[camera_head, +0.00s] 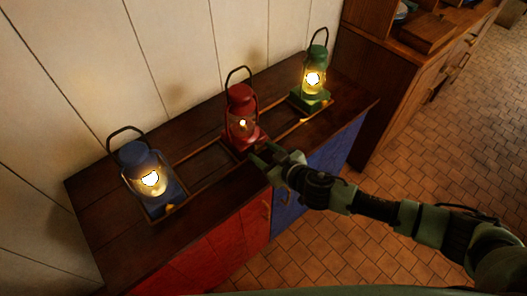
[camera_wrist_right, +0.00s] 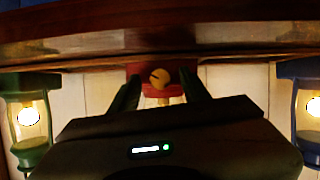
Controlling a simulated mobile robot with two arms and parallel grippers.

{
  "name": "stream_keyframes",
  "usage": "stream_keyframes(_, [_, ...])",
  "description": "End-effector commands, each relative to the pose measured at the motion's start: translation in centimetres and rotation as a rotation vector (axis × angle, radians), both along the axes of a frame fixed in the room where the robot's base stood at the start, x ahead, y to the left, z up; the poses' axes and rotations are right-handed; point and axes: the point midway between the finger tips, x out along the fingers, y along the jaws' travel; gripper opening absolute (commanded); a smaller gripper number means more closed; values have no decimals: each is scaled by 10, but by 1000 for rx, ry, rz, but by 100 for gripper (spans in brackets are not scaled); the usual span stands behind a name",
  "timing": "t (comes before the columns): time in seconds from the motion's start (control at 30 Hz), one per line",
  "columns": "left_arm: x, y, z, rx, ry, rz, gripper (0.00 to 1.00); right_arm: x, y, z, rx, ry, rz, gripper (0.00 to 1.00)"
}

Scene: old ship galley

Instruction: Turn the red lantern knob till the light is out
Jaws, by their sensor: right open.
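The red lantern (camera_head: 240,98) stands upright in the middle of the row on the dark wooden counter. Its flame is lit, but smaller and dimmer than the other two. Its round brass knob (camera_wrist_right: 160,78), with a dark slot, shows on the red base in the wrist view, where the scene is upside down. My right gripper (camera_head: 265,155) is open in front of the red base. In the wrist view its two green fingers (camera_wrist_right: 160,97) lie either side of the knob, with gaps; I cannot tell whether they touch it. My left gripper is not in view.
A blue lantern (camera_head: 139,158) stands to the left and a green lantern (camera_head: 318,62) to the right, both brightly lit. A low wooden frame (camera_head: 205,165) runs between the lanterns. The plank wall (camera_head: 150,60) is close behind. A wooden cabinet (camera_head: 385,85) stands at the right.

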Motion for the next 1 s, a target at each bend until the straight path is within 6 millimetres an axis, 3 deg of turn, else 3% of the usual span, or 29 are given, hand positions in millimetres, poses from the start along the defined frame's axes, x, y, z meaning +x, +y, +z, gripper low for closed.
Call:
stream_keyframes(0.17, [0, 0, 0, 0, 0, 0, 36, 0, 0, 0, 0, 0, 0, 44])
stream_keyframes(0.3, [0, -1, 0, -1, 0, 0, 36, 0, 0, 0, 0, 0, 0, 5])
stream_keyframes(0.33, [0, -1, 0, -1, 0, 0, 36, 0, 0, 0, 0, 0, 0, 0])
stream_keyframes(0.67, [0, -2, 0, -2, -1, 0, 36, -1, 1, 0, -27, -19, 0, 0])
stream_keyframes(1.0, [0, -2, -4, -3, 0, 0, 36, -2, 2, -2, -196, -141, -1, 0])
